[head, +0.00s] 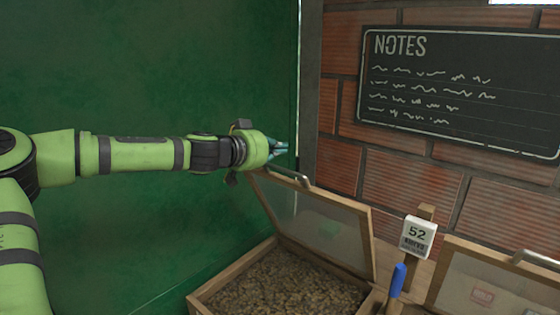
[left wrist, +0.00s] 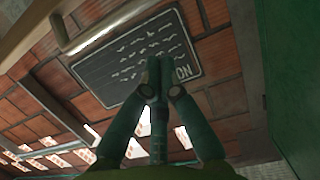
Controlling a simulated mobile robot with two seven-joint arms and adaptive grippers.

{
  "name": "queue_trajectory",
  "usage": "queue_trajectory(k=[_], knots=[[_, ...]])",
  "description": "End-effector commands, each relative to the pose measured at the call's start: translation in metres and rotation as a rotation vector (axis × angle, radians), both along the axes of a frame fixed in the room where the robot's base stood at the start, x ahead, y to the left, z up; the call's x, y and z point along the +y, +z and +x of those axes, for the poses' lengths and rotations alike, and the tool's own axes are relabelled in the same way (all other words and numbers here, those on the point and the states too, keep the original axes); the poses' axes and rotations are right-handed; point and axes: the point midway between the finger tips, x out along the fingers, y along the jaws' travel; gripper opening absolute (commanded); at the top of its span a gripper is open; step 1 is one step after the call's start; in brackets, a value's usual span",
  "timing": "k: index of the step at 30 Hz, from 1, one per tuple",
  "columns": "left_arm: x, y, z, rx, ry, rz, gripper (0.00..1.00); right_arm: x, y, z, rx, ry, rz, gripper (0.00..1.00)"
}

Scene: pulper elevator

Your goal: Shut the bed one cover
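A wood-framed cover (head: 320,222) with a cloudy clear pane stands raised and tilted over a wooden bed (head: 215,292) filled with brown granular material. Its metal handle (head: 288,177) is on the upper edge and also shows in the left wrist view (left wrist: 105,32). My left gripper (head: 280,148) is just above and behind that handle, apart from it as far as I can see. In the left wrist view its teal fingers (left wrist: 160,68) meet at the tips with nothing visible between them. My right gripper is out of view.
A second framed cover (head: 490,280) with a handle (head: 535,260) is at the lower right. A post with a "52" tag (head: 417,236) and a blue-handled tool (head: 397,280) stand between the beds. A green wall (head: 150,60) and a brick wall (head: 410,190) with a notes board (head: 460,90) close the space.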

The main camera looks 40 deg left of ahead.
Motion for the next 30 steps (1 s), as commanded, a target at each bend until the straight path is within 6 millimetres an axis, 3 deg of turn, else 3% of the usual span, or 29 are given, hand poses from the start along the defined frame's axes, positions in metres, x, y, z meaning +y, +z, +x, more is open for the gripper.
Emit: queue_trajectory(k=[11, 18, 30], knots=[[-0.004, -0.013, 0.042, 0.004, -0.001, 0.000, 0.00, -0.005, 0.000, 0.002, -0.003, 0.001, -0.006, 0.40], [-0.001, -0.027, 0.015, 0.001, 0.000, -0.005, 0.00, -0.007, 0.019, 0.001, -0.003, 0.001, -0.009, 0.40], [-0.001, -0.035, 0.008, 0.000, -0.001, -0.001, 0.00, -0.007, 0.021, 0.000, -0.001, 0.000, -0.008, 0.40]])
